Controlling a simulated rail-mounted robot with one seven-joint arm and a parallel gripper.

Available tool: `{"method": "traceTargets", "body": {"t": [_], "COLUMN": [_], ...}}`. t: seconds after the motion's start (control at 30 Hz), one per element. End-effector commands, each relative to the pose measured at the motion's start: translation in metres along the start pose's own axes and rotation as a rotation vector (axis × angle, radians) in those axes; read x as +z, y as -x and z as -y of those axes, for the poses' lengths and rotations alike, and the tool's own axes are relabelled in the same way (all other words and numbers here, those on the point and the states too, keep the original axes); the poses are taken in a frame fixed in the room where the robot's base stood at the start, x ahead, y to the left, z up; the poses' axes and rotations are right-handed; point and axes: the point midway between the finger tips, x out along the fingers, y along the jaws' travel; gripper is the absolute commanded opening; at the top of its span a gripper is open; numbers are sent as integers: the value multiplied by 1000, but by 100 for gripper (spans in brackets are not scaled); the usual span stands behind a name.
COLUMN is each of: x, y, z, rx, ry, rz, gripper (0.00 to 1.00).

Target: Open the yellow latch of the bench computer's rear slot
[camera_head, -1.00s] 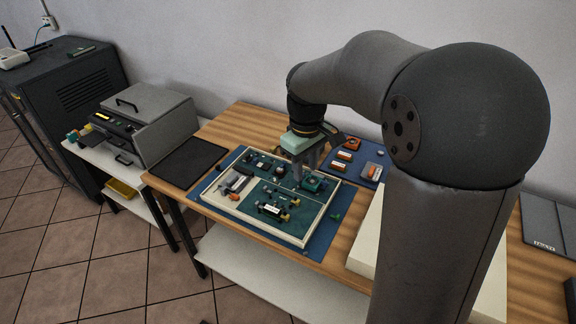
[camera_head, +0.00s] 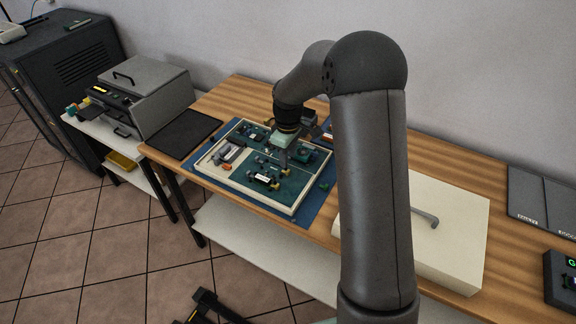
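The bench computer is an open, cream-rimmed case (camera_head: 240,196) with green boards inside, lying flat on a blue mat on the wooden bench. Small yellowish parts (camera_head: 275,186) show on a dark module with a white label near its front edge. I cannot tell which small part is the yellow latch of the rear slot, or whether it is open. My gripper (camera_head: 283,163) points down over the middle of the case, behind the labelled module. Its fingers are small and partly merged with the boards behind; contact and finger gap cannot be told.
A cream panel with a grey handle (camera_head: 425,217) lies on the bench at right, partly behind my arm. A black mat (camera_head: 184,134) lies left of the case. A grey machine (camera_head: 150,95) stands on a white side table. Some bare bench (camera_head: 455,175) shows behind the panel.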

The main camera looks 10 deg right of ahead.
Motion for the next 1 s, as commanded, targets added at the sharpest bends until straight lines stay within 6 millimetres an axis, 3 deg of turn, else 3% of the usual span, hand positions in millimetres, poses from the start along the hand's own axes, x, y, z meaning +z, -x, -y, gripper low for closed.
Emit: {"method": "traceTargets", "body": {"t": [0.1, 0.3, 0.7, 0.83, 1.0], "x": [0, 0, 0, 0, 1], "y": [-23, -49, -57, -57, -57], "z": [1, 1, 0, 0, 0], "rx": [-3, -2, 1, 1, 1], "ry": [0, 0, 0, -1, -1], "rz": [2, 1, -1, -1, -1], "gripper": [36, 36, 36, 3, 0]}}
